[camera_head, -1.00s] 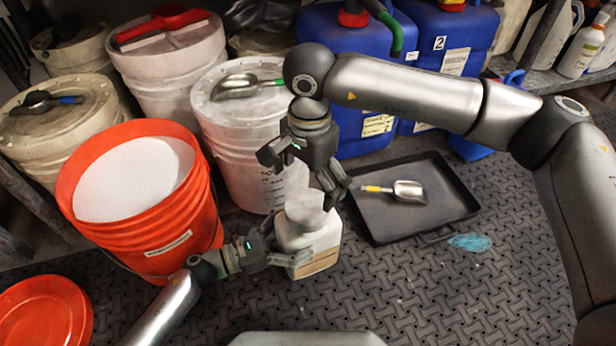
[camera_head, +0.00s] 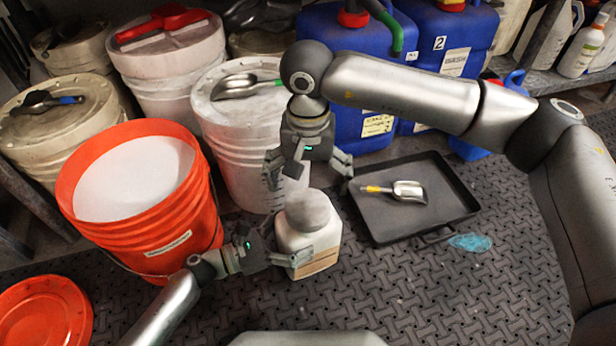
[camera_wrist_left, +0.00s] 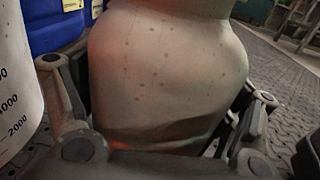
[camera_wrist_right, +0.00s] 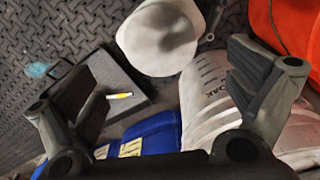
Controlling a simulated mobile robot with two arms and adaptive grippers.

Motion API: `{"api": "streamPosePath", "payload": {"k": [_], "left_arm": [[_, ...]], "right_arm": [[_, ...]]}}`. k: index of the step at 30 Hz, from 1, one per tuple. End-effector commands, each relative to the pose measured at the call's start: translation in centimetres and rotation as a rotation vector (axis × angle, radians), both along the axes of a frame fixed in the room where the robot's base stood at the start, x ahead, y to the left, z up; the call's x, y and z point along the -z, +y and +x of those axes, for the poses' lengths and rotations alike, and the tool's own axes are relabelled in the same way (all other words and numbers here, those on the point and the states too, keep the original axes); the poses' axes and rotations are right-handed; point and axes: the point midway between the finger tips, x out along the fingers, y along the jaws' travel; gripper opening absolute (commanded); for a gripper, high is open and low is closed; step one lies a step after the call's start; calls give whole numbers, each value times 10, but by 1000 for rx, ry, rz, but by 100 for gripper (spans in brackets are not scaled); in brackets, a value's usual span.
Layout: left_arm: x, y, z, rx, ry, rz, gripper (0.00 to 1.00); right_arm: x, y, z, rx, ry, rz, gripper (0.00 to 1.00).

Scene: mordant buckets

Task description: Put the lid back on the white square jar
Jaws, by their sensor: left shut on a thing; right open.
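The white square jar (camera_head: 312,262) stands on the floor mat, with a brown label band low on its side. My left gripper (camera_head: 294,259) is shut on its body from the left; the jar (camera_wrist_left: 165,75) fills the left wrist view. A round pale lid (camera_head: 308,209) sits over the jar's mouth; whether it is fully seated I cannot tell. My right gripper (camera_head: 308,168) is open and empty above the lid, with its fingers spread and apart from it. In the right wrist view the lid (camera_wrist_right: 160,38) lies beyond the open fingers.
An orange bucket (camera_head: 190,215) of white powder stands left of the jar, with a white bucket (camera_head: 245,150) behind. A black tray (camera_head: 445,200) with a metal scoop (camera_head: 408,191) lies right. Blue canisters (camera_head: 345,75) stand at the back. The front right floor is clear.

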Motion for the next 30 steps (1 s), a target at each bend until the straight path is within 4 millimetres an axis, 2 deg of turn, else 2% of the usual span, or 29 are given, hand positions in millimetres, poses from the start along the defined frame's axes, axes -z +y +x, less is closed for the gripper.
{"api": "streamPosePath", "payload": {"k": [5,15,21,29,30], "left_arm": [[0,0,0,-1,0,0,19],[0,0,0,-1,0,0,19],[0,0,0,-1,0,0,19],[0,0,0,-1,0,0,19],[0,0,0,-1,0,0,19]], "right_arm": [[19,0,-1,1,4,-1,100],[68,0,-1,2,3,-1,100],[79,0,0,2,1,-1,100],[79,0,0,2,0,0,100],[79,0,0,2,1,0,95]]}}
